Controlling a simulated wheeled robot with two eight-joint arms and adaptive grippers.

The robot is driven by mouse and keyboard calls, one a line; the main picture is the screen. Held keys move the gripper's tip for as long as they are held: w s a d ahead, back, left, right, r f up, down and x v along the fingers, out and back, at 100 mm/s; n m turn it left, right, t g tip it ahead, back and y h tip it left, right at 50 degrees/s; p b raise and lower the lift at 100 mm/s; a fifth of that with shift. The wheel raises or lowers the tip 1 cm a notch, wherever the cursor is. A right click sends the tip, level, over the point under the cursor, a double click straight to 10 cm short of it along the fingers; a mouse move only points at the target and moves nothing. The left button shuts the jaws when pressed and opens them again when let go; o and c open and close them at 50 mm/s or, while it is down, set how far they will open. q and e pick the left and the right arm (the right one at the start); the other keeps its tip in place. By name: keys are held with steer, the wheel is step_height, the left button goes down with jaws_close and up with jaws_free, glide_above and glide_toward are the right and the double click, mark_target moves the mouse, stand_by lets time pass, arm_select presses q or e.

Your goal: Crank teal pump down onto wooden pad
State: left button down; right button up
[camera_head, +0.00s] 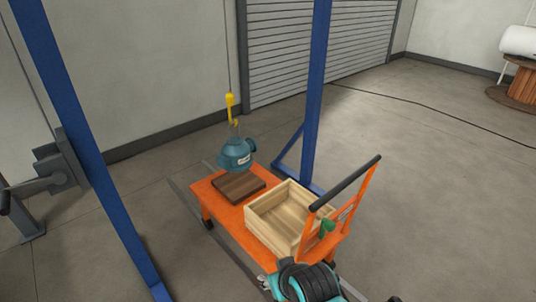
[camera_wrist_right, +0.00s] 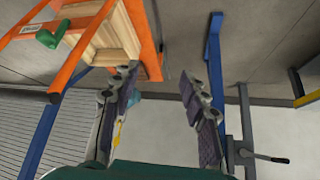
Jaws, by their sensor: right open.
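The teal pump (camera_head: 236,155) hangs upright from a yellow hook (camera_head: 231,105) on a cable. It is over the back part of the wooden pad (camera_head: 239,187); the gap between them is hard to judge. The pad lies on an orange cart (camera_head: 206,193). The winch (camera_head: 58,168) with its crank handle (camera_head: 36,187) is beside the left blue post; the crank also shows in the right wrist view (camera_wrist_right: 270,157). My right gripper (camera_wrist_right: 158,85) is open and empty, away from the crank. A finger partly hides the pump in that view. My left gripper is out of view.
A wooden crate (camera_head: 283,212) and a green object (camera_head: 327,227) are at the cart's handle end. Blue posts (camera_head: 316,95) stand on both sides of the cart. A black cable (camera_head: 430,105) crosses the floor. The floor at right is mostly clear.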

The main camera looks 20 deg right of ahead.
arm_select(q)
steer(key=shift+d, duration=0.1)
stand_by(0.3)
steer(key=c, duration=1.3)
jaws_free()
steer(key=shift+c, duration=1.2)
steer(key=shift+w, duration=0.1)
